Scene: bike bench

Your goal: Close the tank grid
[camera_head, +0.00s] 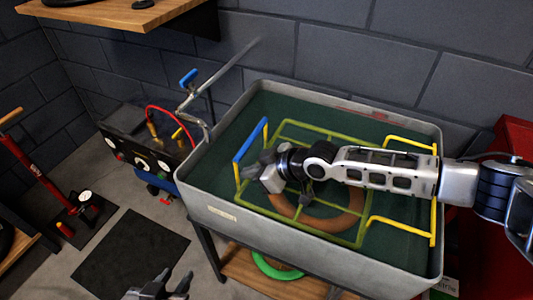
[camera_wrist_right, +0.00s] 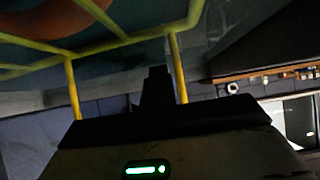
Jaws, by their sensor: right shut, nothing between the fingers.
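The grey tank (camera_head: 205,200) stands on a bench frame, with dark green inside. The grid (camera_head: 300,127) is a yellow-green bar frame within the tank, with bright yellow bars at its left and right ends. A blue handle (camera_head: 251,141) sits on its left end. An orange-brown ring (camera_head: 340,223) shows beneath the bars. My right gripper (camera_head: 262,176) is shut and empty over the grid's left part, just right of the blue handle. In the right wrist view its fingers (camera_wrist_right: 156,85) are near yellow bars (camera_wrist_right: 179,65); contact is unclear. My left gripper (camera_head: 172,284) is open, low in front of the tank.
A pump unit (camera_head: 147,158) with a red hose stands left of the tank. A red floor pump (camera_head: 45,170) is farther left. A wooden shelf (camera_head: 120,14) overhangs at upper left. A red cabinet (camera_head: 505,240) stands at right. A dark mat (camera_head: 130,255) lies on the floor.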

